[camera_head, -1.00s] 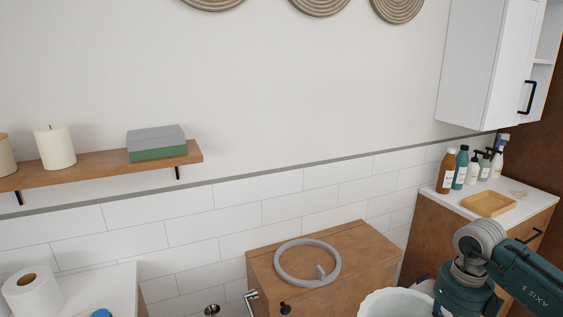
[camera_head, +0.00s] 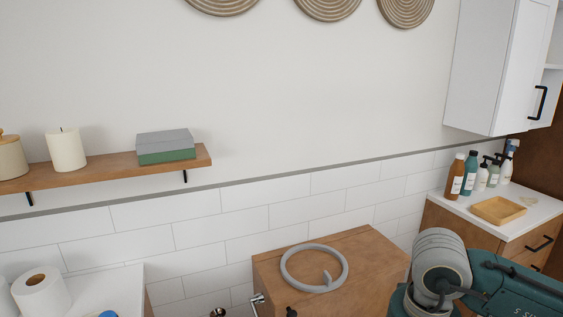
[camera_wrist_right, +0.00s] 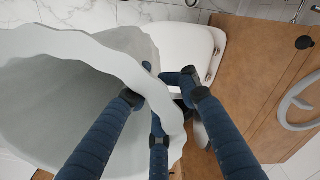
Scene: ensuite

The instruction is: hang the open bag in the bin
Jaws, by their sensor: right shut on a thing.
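The open bag (camera_wrist_right: 85,60) is pale, whitish grey, with a wide mouth and a wavy rim. It fills the left of the right wrist view. My right gripper (camera_wrist_right: 163,88) has its blue fingers closed around the bag's rim at the right side of the mouth. The bag is out of the head view, where only my right arm's wrist shows at the lower right. A grey ring (camera_head: 314,268) lies on the wooden cabinet top and also shows in the wrist view (camera_wrist_right: 294,105). I cannot make out the bin for certain. My left gripper is not in view.
The wooden cabinet (camera_head: 365,258) stands against the tiled wall. A white rounded fixture (camera_wrist_right: 190,42) is behind the bag. A counter (camera_head: 455,208) with bottles and a wooden tray (camera_head: 498,210) is at the right. A toilet roll (camera_head: 42,296) is at lower left.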

